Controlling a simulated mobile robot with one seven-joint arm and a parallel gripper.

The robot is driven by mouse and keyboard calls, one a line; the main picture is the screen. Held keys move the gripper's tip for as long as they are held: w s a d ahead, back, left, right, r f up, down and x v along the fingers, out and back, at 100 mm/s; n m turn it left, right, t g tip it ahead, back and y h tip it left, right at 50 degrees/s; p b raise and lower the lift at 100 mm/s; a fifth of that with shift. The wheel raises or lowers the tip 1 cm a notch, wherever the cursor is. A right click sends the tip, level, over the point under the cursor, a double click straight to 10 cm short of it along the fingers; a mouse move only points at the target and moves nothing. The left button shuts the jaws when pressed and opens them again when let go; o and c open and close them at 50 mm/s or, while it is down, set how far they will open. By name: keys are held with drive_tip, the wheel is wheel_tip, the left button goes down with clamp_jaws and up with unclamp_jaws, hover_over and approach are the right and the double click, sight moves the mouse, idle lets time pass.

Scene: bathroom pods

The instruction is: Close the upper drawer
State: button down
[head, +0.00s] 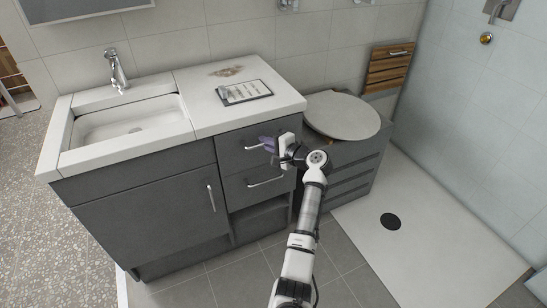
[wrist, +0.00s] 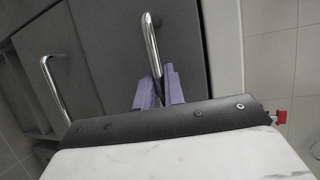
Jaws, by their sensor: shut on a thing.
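The upper drawer (head: 234,142) is a dark grey front under the white counter, with a slim metal handle (head: 252,147). It looks close to flush with the cabinet; I cannot tell if a small gap is left. My gripper (head: 268,144) is at the right part of this handle. In the wrist view the purple fingers of my gripper (wrist: 158,88) are shut on the upper drawer handle (wrist: 150,40), near its end. The fingers hide the handle's end. The lower drawer (head: 240,190) is below, and its handle (wrist: 52,85) also shows in the wrist view.
A toilet with a round lid (head: 342,115) stands right of the drawers, close to my arm. Grey floor (head: 240,280) is clear in front.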

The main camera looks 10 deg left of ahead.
drive_tip(key=shift+w+a+r, duration=0.15)
drive_tip(key=shift+w+a, duration=0.15)
drive_tip(key=shift+w, duration=0.2)
drive_tip(key=c, duration=1.5)
unclamp_jaws()
drive_tip(key=shift+w+a, duration=0.15)
drive_tip(key=b+v, duration=0.2)
drive_tip(key=v, duration=1.2)
drive_tip(key=shift+a, duration=0.15)
